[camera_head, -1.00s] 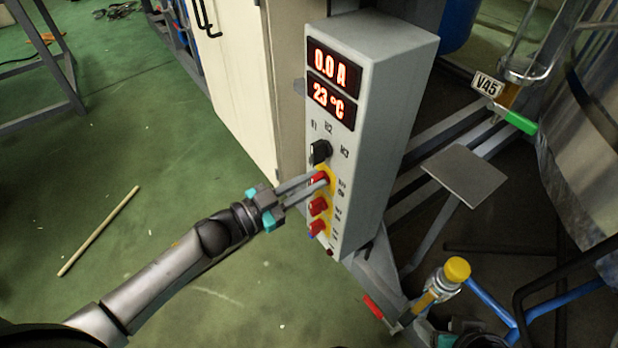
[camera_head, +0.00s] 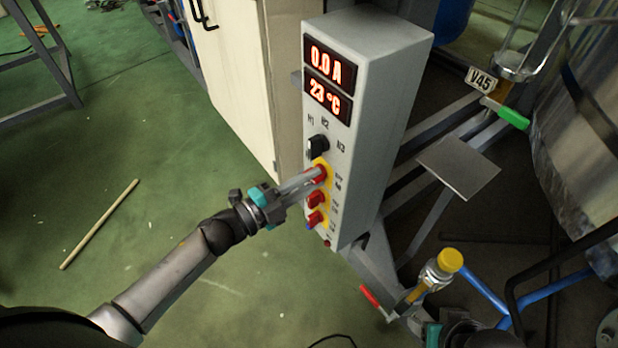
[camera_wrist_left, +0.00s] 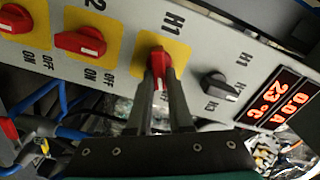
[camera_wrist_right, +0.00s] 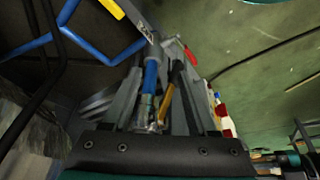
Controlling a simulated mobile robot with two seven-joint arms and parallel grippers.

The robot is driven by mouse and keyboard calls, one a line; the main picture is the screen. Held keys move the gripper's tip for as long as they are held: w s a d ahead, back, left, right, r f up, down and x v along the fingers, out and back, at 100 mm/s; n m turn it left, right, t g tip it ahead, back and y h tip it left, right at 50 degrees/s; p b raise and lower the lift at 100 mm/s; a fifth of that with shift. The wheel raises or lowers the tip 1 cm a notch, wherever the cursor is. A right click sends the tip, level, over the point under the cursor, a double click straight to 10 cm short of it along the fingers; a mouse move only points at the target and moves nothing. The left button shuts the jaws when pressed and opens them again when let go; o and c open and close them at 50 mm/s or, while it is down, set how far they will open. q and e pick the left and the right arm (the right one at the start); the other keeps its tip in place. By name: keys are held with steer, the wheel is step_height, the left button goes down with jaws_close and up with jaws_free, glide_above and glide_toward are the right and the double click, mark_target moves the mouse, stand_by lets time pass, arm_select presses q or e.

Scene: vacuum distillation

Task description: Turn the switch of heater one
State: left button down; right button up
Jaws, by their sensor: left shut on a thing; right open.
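The grey control box (camera_head: 370,120) carries a column of red switches on yellow plates. The top red switch, marked H1 (camera_wrist_left: 158,66), is heater one's. My left gripper (camera_head: 319,175) is shut on this switch, one finger on each side, and partly hides it. In the left wrist view, the H1 handle lies crosswise to the neighbouring H2 switch (camera_wrist_left: 82,41). A black selector knob (camera_head: 318,146) sits just above H1. The displays (camera_head: 328,83) read 0.0 A and 23 °C. My right gripper (camera_wrist_right: 165,110) is open, with no object visibly held.
A yellow-capped valve (camera_head: 450,261) with a red handle stands low to the right of the box, near blue pipes (camera_head: 490,300). A green-handled valve (camera_head: 512,117) labelled V45 is farther right. A stick (camera_head: 100,224) lies on the open green floor at left.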

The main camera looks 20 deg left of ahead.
arm_select(q)
steer(key=shift+f+m+b, duration=0.15)
steer(key=shift+m+b, duration=0.05)
steer(key=shift+m, duration=0.95)
steer(key=shift+f+m+b, duration=0.15)
steer(key=shift+m, duration=1)
arm_select(e)
steer(key=shift+r, duration=1)
arm_select(q)
steer(key=c, duration=0.8)
jaws_free()
arm_select(e)
steer(key=shift+s, duration=0.1)
arm_select(q)
steer(key=p+v, duration=0.3)
steer(key=v, duration=1.2)
steer(key=shift+s+a, duration=0.1)
arm_select(e)
step_height(320, 180, down, 7)
steer(key=shift+s+f+g, duration=0.2)
steer(key=shift+s+g, duration=0.1)
steer(key=shift+g, duration=0.1)
